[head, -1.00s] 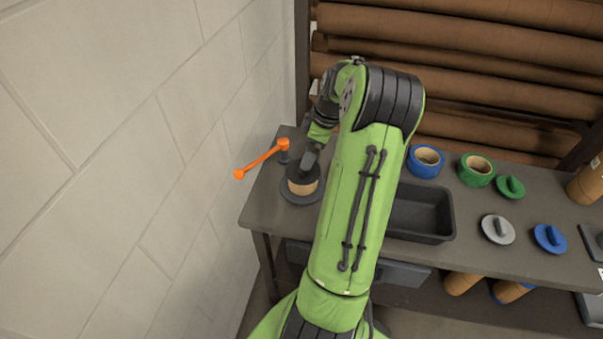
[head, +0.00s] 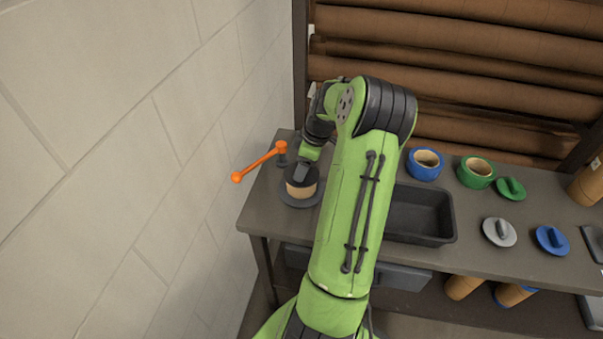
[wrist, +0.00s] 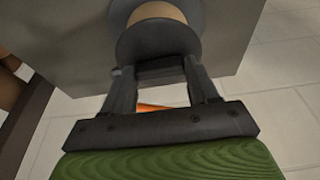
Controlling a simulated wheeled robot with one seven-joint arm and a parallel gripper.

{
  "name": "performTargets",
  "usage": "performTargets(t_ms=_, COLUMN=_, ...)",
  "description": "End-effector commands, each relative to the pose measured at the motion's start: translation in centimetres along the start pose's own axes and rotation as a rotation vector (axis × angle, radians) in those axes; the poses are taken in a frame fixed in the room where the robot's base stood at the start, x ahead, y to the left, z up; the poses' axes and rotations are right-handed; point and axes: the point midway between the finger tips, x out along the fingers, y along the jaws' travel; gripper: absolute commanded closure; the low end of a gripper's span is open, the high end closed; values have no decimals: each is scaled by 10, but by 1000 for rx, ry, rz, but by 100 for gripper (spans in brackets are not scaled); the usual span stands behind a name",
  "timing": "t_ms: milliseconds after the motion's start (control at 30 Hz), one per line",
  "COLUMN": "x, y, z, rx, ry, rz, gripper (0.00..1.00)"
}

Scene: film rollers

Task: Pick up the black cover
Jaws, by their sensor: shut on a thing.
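The black cover (wrist: 158,42) is a dark round disc with a raised handle. In the wrist view my gripper (wrist: 162,75) is shut on its handle, with one finger on each side. In the head view my gripper (head: 302,174) hides most of the cover. The cover sits on, or very close over, a tan roll (head: 301,189), which stands on a dark round base (head: 287,200) at the left end of the workbench. I cannot tell whether cover and roll touch.
An orange crank handle (head: 258,163) stands beside the roll, near the wall. To the right are a black tray (head: 420,239), blue (head: 425,164) and green (head: 476,172) tape rolls, and green (head: 511,188), grey (head: 499,232) and blue (head: 551,239) covers. Brown rolls fill the rack behind.

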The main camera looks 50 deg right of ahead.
Motion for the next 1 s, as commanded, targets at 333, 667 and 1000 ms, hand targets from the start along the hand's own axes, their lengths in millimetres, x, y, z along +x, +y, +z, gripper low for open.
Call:
performTargets(t_ms=333, x=-26, y=1, z=-7, rx=0, ry=-1, rz=6, gripper=73)
performTargets(t_ms=667, x=-94, y=0, z=-26, rx=-1, ry=0, rz=3, gripper=73)
performTargets(t_ms=1000, x=-112, y=0, z=-31, rx=1, ry=0, rz=0, gripper=73)
